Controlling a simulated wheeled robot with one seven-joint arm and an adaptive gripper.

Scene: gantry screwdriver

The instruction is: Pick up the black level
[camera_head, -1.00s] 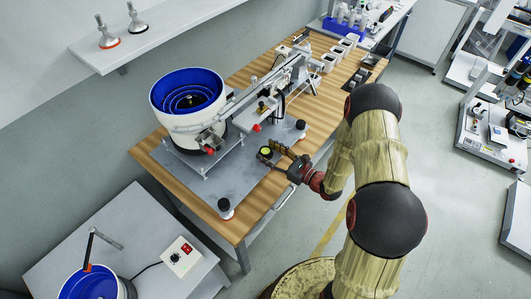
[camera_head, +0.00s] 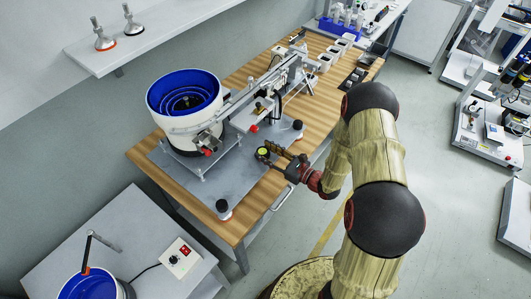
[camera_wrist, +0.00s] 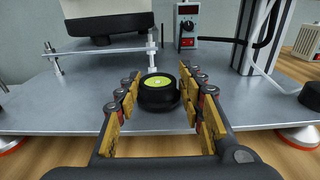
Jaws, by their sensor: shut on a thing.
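The black level (camera_head: 263,153) is a small round black disc with a yellow-green bubble face. It is at the front edge of the grey metal plate on the wooden table. In the wrist view the black level (camera_wrist: 158,91) sits between the two finger pads, its face turned up. My gripper (camera_head: 274,156) reaches in from the right and is shut on the level; it also shows in the wrist view (camera_wrist: 158,98). The level's underside is hidden, so I cannot tell whether it touches the plate.
A white feeder bowl with blue inside (camera_head: 184,100) stands behind on the grey plate (camera_head: 240,182). Black-topped feet (camera_head: 224,206) stand at the plate's corners. A rail mechanism (camera_head: 262,90) runs behind the level. A white control box (camera_head: 179,257) is on the lower left table.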

